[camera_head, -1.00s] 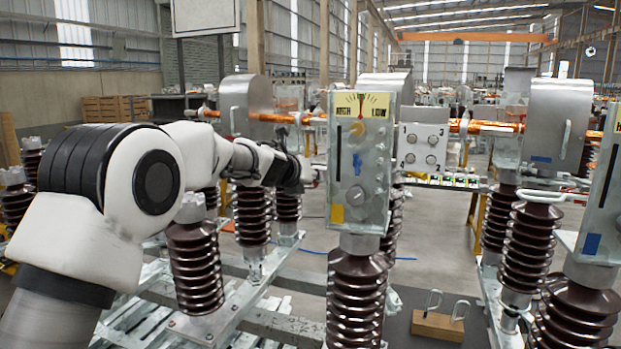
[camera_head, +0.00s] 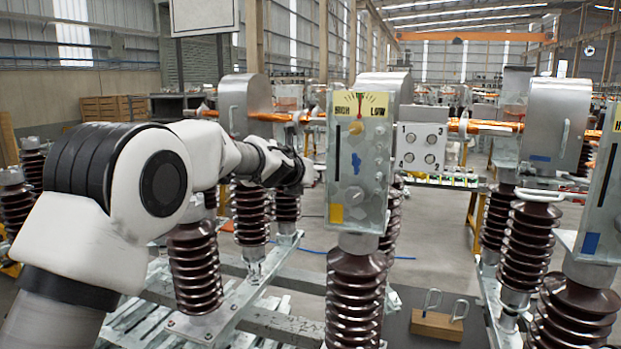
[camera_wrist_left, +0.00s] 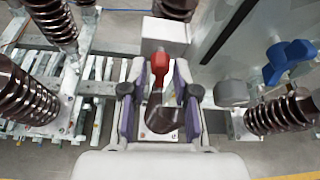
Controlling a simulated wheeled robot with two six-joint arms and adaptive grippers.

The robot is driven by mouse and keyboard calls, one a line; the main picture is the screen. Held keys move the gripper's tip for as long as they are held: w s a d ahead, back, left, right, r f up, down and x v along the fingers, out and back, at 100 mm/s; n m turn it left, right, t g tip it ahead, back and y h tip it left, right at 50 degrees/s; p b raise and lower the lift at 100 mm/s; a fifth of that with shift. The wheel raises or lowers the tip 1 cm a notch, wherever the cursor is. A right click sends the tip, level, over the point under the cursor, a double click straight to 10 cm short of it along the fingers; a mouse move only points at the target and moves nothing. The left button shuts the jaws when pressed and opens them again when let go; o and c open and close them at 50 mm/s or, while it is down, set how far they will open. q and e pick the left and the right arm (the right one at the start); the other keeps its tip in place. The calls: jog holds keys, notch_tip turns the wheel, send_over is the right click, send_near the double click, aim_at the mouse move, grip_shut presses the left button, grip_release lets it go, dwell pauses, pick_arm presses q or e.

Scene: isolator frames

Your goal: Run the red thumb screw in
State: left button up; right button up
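The red thumb screw (camera_wrist_left: 160,65) shows in the left wrist view, in front of a pale block (camera_wrist_left: 165,36) beside the grey panel box. My left gripper (camera_wrist_left: 160,72) has its two purple-lined fingers on either side of the red screw, with gaps visible between screw and fingers, so it looks open around it. In the head view, my left gripper (camera_head: 308,174) reaches to the left side of the panel box (camera_head: 347,205). The red screw cannot be made out there. My right gripper is in neither view.
A blue winged knob (camera_wrist_left: 289,61) and a grey round knob (camera_wrist_left: 231,93) stand close right of the gripper. Brown ribbed insulators (camera_head: 355,295) surround the work area. A wooden block with metal hooks (camera_head: 437,325) sits lower right.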

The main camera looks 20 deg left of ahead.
pick_arm(q)
jog(key=v, duration=1.1)
jog(key=shift+s+r, duration=0.15)
jog(key=shift+s, duration=0.15)
jog(key=shift+s, duration=0.15)
jog(key=shift+o, duration=0.4)
dwell(0.9)
